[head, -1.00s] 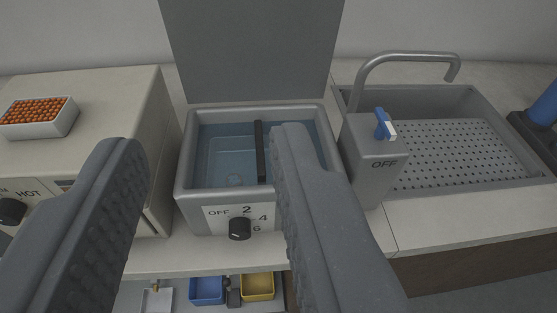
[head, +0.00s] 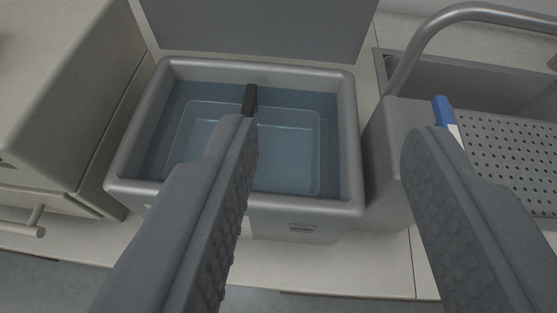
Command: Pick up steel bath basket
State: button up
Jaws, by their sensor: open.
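My gripper (head: 330,135) is open and empty. Its left finger reaches over the bath in front of the black bar, and its right finger is over the grey block right of the bath.
A raised grey lid (head: 260,25) stands behind the bath. At right are a sink with a perforated plate (head: 505,145), a curved tap (head: 420,45) and a blue-and-white lever (head: 441,112). A beige cabinet (head: 70,90) stands close at left.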

jog(key=w+a+f+n+g+y+p, duration=0.2)
jog(key=a+f+y+p, duration=0.15)
jog(key=f+p, duration=0.65)
jog(key=shift+h, duration=0.35)
jog(key=shift+b+x, duration=0.75)
jog(key=shift+x, duration=6.05)
jog(key=shift+s+d, duration=0.1)
grip_shut()
